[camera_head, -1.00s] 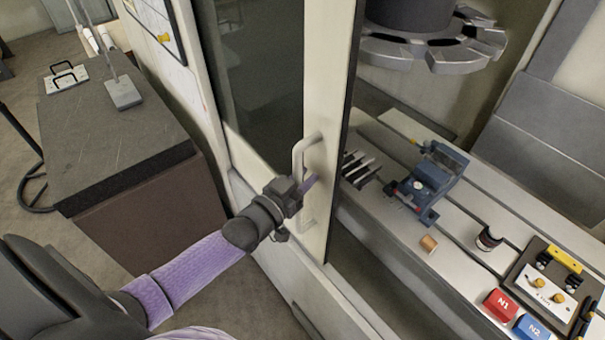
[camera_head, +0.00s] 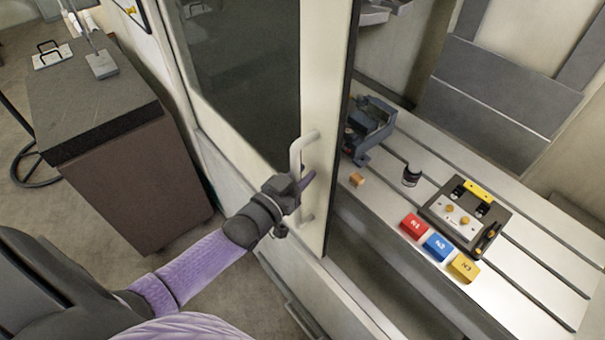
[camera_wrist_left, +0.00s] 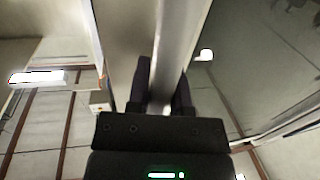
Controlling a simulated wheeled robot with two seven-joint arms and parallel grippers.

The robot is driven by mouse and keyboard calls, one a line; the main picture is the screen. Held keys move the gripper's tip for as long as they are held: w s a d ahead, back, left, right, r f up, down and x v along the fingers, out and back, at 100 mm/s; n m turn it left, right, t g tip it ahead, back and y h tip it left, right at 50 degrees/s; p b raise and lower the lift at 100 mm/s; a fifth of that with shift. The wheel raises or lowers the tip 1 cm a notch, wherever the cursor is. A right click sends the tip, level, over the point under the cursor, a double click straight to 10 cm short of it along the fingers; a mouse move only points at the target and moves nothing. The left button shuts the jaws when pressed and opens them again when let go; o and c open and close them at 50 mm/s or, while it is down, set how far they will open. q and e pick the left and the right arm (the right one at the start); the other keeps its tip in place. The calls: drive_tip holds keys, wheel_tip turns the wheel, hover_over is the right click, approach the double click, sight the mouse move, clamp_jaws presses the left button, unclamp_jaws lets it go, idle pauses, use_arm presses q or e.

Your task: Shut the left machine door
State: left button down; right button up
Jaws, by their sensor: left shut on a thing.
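The left machine door (camera_head: 325,110) is a pale sliding panel with a dark window and an upright white bar handle (camera_head: 296,150). The door stands partly open, with the machine's bed in view to the right of its edge. My left gripper (camera_head: 296,188) is shut on the handle, around its lower half. In the left wrist view the handle (camera_wrist_left: 172,50) runs up between the two dark fingers (camera_wrist_left: 163,88). My right gripper is in neither view.
The slotted bed (camera_head: 480,180) right of the door carries a blue vise (camera_head: 370,130), a dark round part (camera_head: 412,174), a fixture plate (camera_head: 462,215), and red (camera_head: 414,226), blue (camera_head: 438,247) and yellow (camera_head: 464,268) blocks. A dark-topped cabinet (camera_head: 130,180) stands at left.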

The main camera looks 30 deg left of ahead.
use_arm(q)
drive_tip(key=shift+s+d, duration=0.1)
drive_tip(key=shift+d, duration=0.1)
drive_tip(key=shift+f, duration=0.1)
drive_tip(key=c, duration=0.9)
unclamp_jaws()
drive_tip(key=o, duration=0.4)
drive_tip(key=shift+d, duration=0.25)
drive_tip(key=shift+c, duration=0.2)
drive_tip(key=shift+a, duration=0.1)
drive_tip(key=shift+s, duration=0.1)
drive_tip(key=s+a, duration=0.2)
drive_tip(key=s, duration=0.7)
drive_tip(key=shift+s, duration=0.3)
